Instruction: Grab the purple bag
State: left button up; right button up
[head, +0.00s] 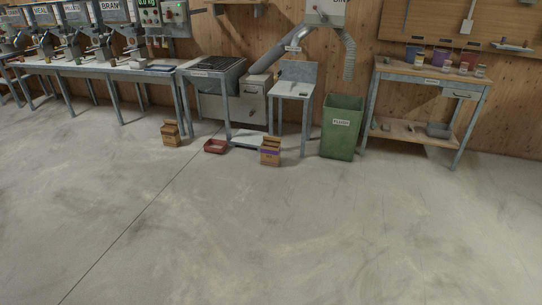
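A brown paper bag with a purple band (270,152) stands upright on the concrete floor, in front of a small metal stand. A second brown bag with an orange-looking band (171,134) stands on the floor further left; its markings are too small to read. Neither of my grippers shows in the head view, so nothing is seen in contact with either bag.
A green bin (342,128) stands right of the purple-banded bag. A wooden workbench (432,72) stands at right, a long metal table (110,72) at left. The floor in front is clear.

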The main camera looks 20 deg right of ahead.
aim_at(271, 151)
jog(key=i+l+z, duration=0.3)
jog(key=i, duration=0.2)
jog(key=i+l+z, duration=0.2)
jog(key=i+z, duration=0.15)
jog(key=i, duration=0.15)
jog(key=i+z, duration=0.3)
jog(key=i, duration=1.65)
jog(key=i+l, duration=0.1)
jog(key=i, duration=1.35)
